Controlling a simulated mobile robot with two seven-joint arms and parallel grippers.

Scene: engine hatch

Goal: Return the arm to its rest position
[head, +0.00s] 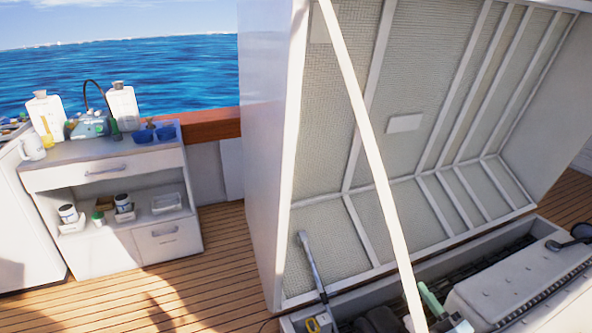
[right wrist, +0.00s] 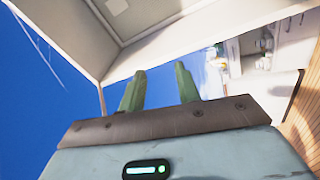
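My right gripper (right wrist: 158,78) shows in the right wrist view, with its two green fingers apart and nothing between them. It is in the air, and the underside of a pale panel lies beyond the fingertips. My left gripper is not in view. The engine hatch lid (head: 405,75) stands raised in the head view, with a white prop bar (head: 368,140) slanting across in front of it.
A white cabinet (head: 110,165) with bottles and bowls stands at the left. Wooden deck (head: 215,270) between them is clear.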

